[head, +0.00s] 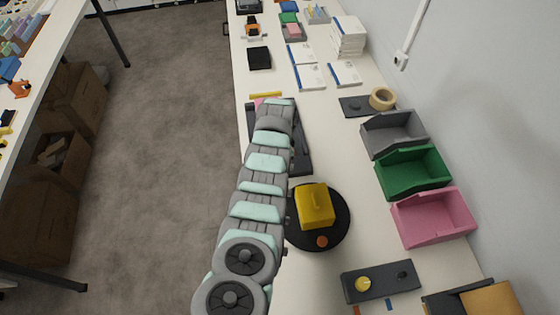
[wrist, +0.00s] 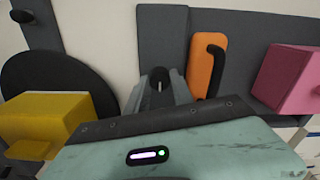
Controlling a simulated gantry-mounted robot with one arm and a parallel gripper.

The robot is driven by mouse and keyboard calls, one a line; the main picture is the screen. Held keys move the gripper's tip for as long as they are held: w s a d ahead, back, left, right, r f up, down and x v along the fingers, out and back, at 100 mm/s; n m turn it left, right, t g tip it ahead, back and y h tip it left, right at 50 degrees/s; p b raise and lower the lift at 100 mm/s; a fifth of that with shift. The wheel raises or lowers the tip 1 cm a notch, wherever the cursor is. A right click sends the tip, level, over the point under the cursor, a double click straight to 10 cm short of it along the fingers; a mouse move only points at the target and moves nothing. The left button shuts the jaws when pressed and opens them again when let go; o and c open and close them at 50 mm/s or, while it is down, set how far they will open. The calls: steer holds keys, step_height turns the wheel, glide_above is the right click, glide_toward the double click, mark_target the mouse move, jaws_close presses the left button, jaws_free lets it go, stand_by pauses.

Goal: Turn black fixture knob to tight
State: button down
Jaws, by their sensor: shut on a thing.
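My gripper (wrist: 160,85) points down at a dark grey board (wrist: 258,45), and its two grey fingers are shut on a small black knob (wrist: 157,74). Only the knob's rounded top shows between the fingers. Which way it is turned and any tight mark cannot be made out. In the head view my arm covers the gripper and much of the board (head: 304,158), so the knob is hidden there. An orange block (wrist: 205,58) with a black bent handle (wrist: 215,68) sits on the board just right of the fingers.
A pink block (wrist: 290,80) is farther right. A yellow box (head: 314,206) stands on a black disc (head: 337,229) close to my arm. Grey (head: 394,134), green (head: 412,170) and pink (head: 432,217) bins line the wall side. Another dark fixture (head: 382,284) lies near the front.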

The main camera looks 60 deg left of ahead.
steer(key=c, duration=1.1)
jaws_free()
step_height(320, 180, up, 11)
steer(key=shift+f, duration=0.15)
